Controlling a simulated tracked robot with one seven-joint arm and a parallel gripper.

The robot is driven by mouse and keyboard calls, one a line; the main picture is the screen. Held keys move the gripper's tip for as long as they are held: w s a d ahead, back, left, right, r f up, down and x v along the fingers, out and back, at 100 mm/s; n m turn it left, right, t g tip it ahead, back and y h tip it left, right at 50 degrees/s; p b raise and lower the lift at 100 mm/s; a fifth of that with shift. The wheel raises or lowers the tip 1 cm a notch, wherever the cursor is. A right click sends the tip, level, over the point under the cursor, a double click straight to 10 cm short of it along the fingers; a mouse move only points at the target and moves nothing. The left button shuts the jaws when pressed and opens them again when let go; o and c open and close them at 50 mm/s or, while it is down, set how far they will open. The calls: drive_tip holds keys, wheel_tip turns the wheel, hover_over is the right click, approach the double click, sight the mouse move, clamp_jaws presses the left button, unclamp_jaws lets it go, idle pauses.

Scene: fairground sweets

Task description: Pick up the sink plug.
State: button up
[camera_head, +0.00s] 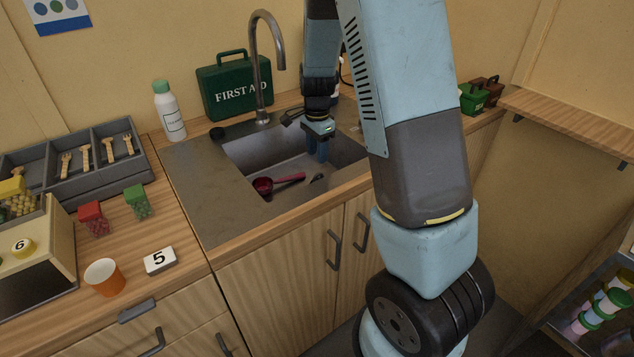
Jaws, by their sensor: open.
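My arm hides the sink's right end.
A red scoop (280,183) lies in the basin. The curved tap (262,105), green first aid box (232,88) and white bottle (169,110) stand behind the sink. Left are a cutlery tray (143,157), sweet boxes and an orange cup (105,277). The surround's left part is clear.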

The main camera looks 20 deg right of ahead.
sight(317, 173)
drive_tip(key=shift+w+f, duration=0.1)
drive_tip(key=shift+f, duration=4.55)
clamp_jaws()
